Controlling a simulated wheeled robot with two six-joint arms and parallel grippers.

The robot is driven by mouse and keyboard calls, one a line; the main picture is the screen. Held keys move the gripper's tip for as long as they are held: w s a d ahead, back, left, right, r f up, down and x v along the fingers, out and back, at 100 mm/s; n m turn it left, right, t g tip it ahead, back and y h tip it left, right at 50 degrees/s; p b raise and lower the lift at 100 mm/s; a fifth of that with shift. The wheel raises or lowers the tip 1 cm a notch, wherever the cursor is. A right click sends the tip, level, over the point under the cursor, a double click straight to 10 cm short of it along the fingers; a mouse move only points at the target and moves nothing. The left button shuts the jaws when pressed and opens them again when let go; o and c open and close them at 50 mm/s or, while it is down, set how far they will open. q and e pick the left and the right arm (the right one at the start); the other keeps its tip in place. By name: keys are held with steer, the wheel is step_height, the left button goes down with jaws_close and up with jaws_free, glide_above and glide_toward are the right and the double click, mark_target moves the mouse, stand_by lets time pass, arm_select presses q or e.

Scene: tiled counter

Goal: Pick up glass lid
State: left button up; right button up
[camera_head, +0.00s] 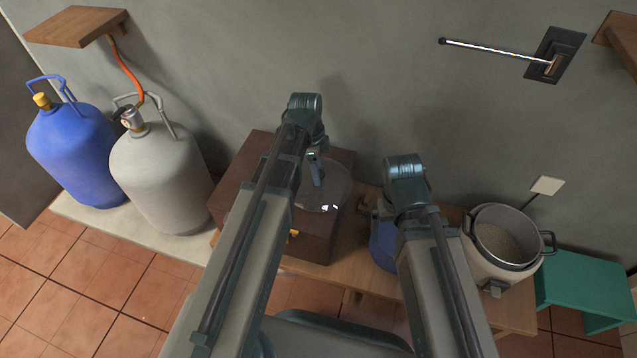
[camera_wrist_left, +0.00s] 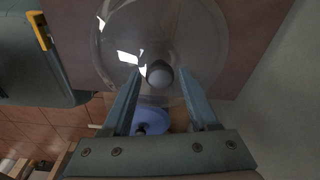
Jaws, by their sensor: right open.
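The clear round glass lid (camera_head: 328,192) lies on top of a dark brown wooden box (camera_head: 240,190). It also shows in the left wrist view (camera_wrist_left: 205,45), with a round grey knob (camera_wrist_left: 160,75) at its middle. My left gripper (camera_head: 318,178) points down over the lid. In the left wrist view its two fingers (camera_wrist_left: 160,82) stand apart on either side of the knob, with a visible gap on each side.
A blue pot (camera_head: 384,248) sits on the wooden bench (camera_head: 345,273), partly behind my right arm. A pale cooker (camera_head: 485,268) with grain in it stands at the right, beside a green stool (camera_head: 590,285). Blue (camera_head: 70,150) and grey (camera_head: 160,175) gas cylinders stand left. The wall is close behind.

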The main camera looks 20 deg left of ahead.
arm_select(q)
jaws_close()
steer(key=shift+r, duration=0.1)
arm_select(e)
steer(key=shift+r, duration=0.1)
